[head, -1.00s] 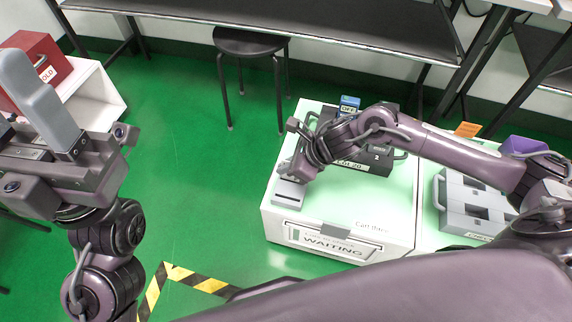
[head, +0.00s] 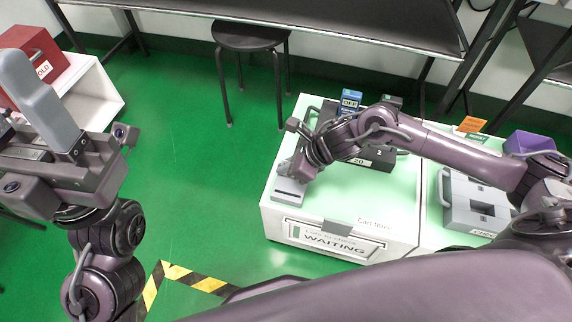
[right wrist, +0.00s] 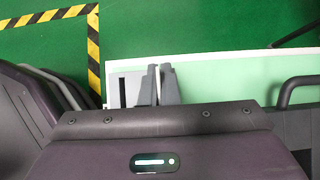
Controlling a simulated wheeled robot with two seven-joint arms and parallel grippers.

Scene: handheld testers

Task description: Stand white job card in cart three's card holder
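Cart three (head: 330,205) has a pale green top and a "WAITING" sign on its front. My right gripper (head: 296,170) is low over its front left corner. In the right wrist view the fingers (right wrist: 158,84) are nearly together, with a thin white edge between them that looks like the white job card (right wrist: 166,67); most of the card is hidden. A light grey piece with a dark slot, which looks like the card holder (right wrist: 122,92), lies just left of the fingers; it also shows in the head view (head: 289,190). My left gripper (head: 25,120) is empty, fingers apart, partly out of frame.
A black tester (head: 372,160) and a blue tester marked OFF (head: 349,101) stand behind my right forearm. A black stool (head: 250,36) stands behind. The floor left of the cart is clear.

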